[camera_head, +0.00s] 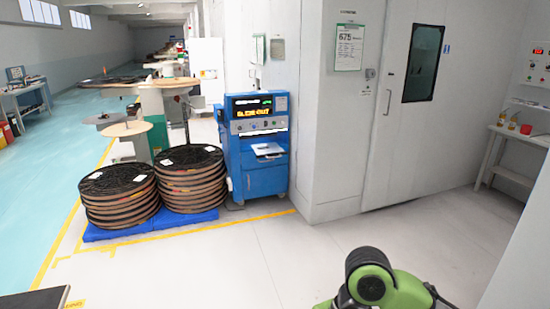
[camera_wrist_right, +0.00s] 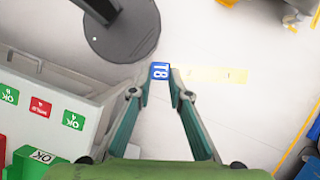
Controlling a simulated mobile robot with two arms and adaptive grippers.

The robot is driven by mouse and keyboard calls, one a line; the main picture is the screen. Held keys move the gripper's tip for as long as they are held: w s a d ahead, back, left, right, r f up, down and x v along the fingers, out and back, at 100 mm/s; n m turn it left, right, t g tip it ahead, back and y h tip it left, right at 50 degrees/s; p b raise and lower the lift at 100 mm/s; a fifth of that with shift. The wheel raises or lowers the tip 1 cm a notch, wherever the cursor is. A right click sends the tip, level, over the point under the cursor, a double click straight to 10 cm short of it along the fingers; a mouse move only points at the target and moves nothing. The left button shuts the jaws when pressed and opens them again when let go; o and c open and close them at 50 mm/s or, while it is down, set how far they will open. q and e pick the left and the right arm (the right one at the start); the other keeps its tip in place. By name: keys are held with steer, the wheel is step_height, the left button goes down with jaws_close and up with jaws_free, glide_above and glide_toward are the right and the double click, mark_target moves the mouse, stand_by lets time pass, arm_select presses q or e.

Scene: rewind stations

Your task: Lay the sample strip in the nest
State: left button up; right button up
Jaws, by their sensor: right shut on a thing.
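In the right wrist view my right gripper (camera_wrist_right: 161,74) is shut on the sample strip (camera_wrist_right: 215,75). The strip is pale yellow and has a blue end tag with white characters (camera_wrist_right: 160,71) between the fingertips. The pale part extends to the right of the fingers, over a light floor. In the head view only a green and black part of my right arm shows at the bottom; the gripper and strip are not visible there. My left gripper is in neither view. I cannot make out a nest in either view.
A blue cabinet (camera_head: 258,180) with a lit screen stands beside two stacks of dark reels (camera_head: 118,195) on a blue pallet (camera_head: 150,226). A white box (camera_wrist_right: 45,92) with OK labels and a dark round base (camera_wrist_right: 122,35) are near my right gripper. The central floor (camera_head: 230,262) is clear.

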steer(key=shift+d, duration=0.1)
steer(key=w+d+r+n+g+h, duration=0.1)
steer(key=w+d+r+n+h, duration=0.1)
steer(key=d+n, duration=0.8)
steer(key=d+r+h, duration=0.1)
steer(key=d+r, duration=0.1)
steer(key=d, duration=0.1)
steer(key=shift+g, duration=0.4)
steer(key=shift+w+r, duration=0.1)
